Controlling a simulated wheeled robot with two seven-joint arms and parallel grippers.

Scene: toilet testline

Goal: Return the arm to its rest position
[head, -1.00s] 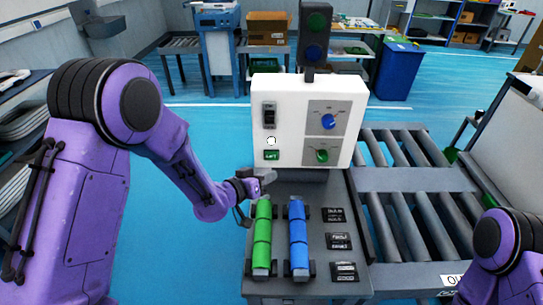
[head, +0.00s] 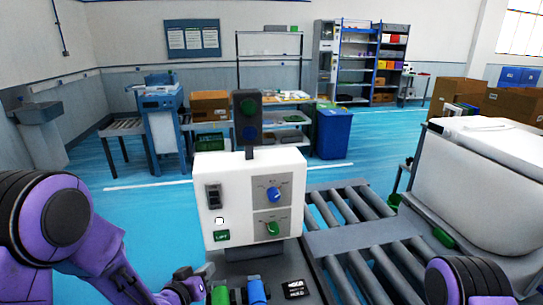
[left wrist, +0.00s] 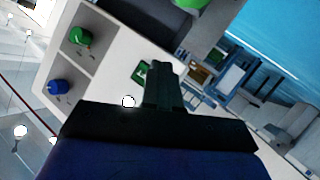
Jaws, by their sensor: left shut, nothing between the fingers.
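My left gripper (head: 193,273) is at the bottom of the head view, just below and left of the white control box (head: 207,175). It is shut and empty, apart from the box. In the left wrist view its closed fingers (left wrist: 160,82) show against the box face, with the green knob (left wrist: 80,36) and blue knob (left wrist: 58,87) to their left. My left arm comes in from the lower left. Part of my right arm shows at the lower right; its gripper is out of view.
A green cylinder (head: 220,295) and a blue cylinder (head: 256,291) lie in front of the box, cut off by the lower edge. A dark signal light (head: 247,118) stands behind the box. A roller conveyor (head: 350,235) lies to the right. Blue floor is open at the left.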

